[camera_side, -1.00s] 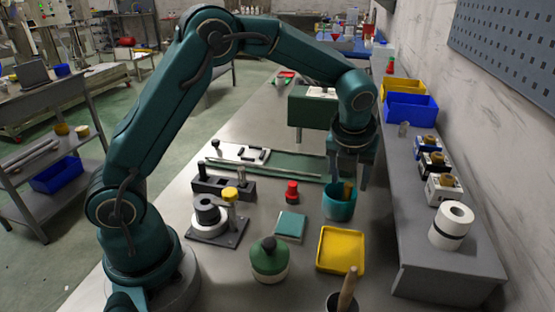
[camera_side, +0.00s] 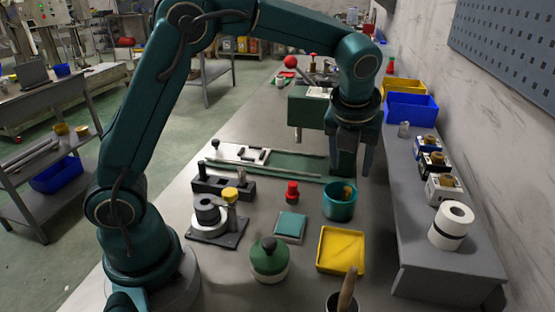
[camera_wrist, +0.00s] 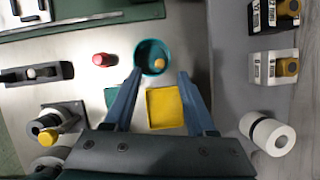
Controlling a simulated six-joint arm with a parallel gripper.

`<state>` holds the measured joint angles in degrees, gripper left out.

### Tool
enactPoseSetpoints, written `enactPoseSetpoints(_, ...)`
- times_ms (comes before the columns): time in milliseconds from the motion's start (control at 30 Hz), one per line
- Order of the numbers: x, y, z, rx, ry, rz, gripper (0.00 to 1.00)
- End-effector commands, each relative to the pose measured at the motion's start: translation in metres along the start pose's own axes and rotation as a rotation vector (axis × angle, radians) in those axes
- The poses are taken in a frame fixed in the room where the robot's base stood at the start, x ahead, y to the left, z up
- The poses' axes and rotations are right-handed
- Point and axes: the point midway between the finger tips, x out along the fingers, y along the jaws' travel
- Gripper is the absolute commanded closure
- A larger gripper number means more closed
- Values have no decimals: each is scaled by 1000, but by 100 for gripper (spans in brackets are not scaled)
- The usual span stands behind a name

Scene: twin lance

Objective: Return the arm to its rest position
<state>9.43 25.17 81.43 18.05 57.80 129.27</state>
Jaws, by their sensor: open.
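My gripper (camera_side: 351,158) hangs from my teal arm, pointing down, above and just behind a teal cup (camera_side: 339,203) in the side view. In the wrist view my gripper (camera_wrist: 157,82) has its two fingers spread apart with nothing held between them. The teal cup (camera_wrist: 152,57) shows beyond the fingertips with a brownish item inside it. A yellow tray (camera_wrist: 165,108) appears empty between the fingers in that view. The tray also shows in the side view (camera_side: 341,250). My fingers look clear of both.
A red-topped piece (camera_side: 292,192), a teal square pad (camera_side: 290,226), a green-and-white bottle (camera_side: 269,262) and a dark fixture (camera_side: 218,220) stand on the bench. At right a raised grey shelf (camera_side: 420,268) holds a white roll (camera_side: 451,225), small boxes and a blue bin (camera_side: 411,110).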

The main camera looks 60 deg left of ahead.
Motion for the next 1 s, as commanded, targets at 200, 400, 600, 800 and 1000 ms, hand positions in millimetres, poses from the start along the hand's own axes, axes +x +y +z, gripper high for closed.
enactPoseSetpoints(200,-40,13,15,-57,-70,-57,44)
enactPoseSetpoints(400,-87,47,-2,-378,-86,-140,44)
enactPoseSetpoints(600,-112,80,-42,-919,-30,-226,44)
enactPoseSetpoints(800,-115,103,-87,-1514,84,-272,44)
enactPoseSetpoints(1000,-104,115,-127,-2073,225,-240,44)
